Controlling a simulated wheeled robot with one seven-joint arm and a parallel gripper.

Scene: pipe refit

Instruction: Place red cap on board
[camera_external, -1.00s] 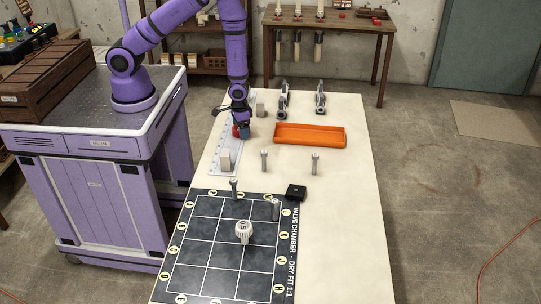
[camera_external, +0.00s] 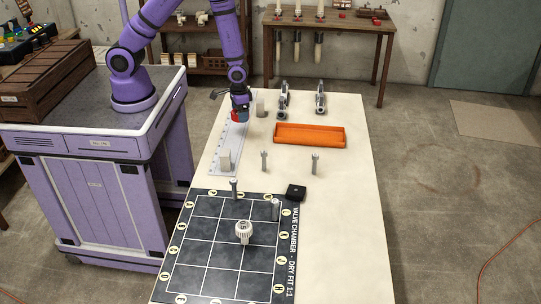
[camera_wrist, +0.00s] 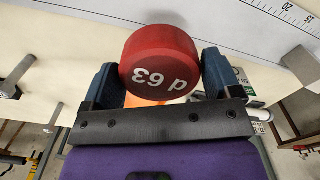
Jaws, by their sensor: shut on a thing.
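The red cap (camera_wrist: 158,62) is held between the two blue fingers of my gripper (camera_wrist: 160,82) in the wrist view; white lettering shows on its face. In the external view my gripper (camera_external: 240,112) is at the far left part of the table, with the red cap (camera_external: 240,117) at its tip, over or near the white ruler strip. I cannot tell its exact height above the table. The dark board (camera_external: 205,256) with a white grid and lettered yellow discs lies at the near end of the table. A white ribbed fitting (camera_external: 243,230) stands on it.
Grey posts (camera_external: 264,160) stand mid-table, and grey blocks (camera_external: 225,160) stand on the ruler strip (camera_external: 238,135). A black box (camera_external: 296,192) sits by the board's corner.

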